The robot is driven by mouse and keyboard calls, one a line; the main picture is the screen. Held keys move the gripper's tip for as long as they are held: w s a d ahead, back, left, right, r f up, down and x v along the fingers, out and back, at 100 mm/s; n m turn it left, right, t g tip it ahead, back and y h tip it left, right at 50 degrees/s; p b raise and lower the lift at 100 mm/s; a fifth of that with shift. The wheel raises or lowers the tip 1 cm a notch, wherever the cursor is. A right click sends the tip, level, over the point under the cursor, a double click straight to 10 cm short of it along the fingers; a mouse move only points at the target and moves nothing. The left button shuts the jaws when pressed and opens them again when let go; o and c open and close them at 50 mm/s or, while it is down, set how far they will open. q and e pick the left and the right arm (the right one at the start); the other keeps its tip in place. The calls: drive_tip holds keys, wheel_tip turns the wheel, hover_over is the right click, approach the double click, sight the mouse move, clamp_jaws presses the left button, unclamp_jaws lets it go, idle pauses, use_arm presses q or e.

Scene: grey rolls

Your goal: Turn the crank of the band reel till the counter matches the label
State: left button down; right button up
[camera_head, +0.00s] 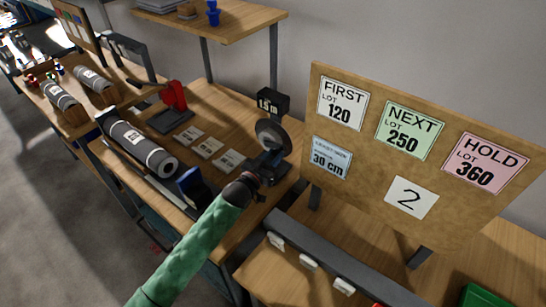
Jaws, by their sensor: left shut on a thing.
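The band reel (272,135) is a grey disc on a dark stand at the right end of the middle bench. The counter (272,104) is a small black box above it, with white figures that look like 1.5 m. My left gripper (257,181), at the end of a green-sleeved arm, is shut at the reel's lower front. It appears to hold the crank, which is mostly hidden by the gripper. A pale blue label (331,160) on the board ends in "30 cm". Which label belongs to the counter is unclear. My right gripper is out of view.
A wooden board (385,225) with FIRST, NEXT and HOLD cards stands close on the right. A grey roll (140,148), a red device (174,97), a blue item (191,184) and several white cards (208,147) lie left of the reel. A green bin (482,297) is at bottom right.

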use_arm(q)
drive_tip(key=shift+f, duration=0.2)
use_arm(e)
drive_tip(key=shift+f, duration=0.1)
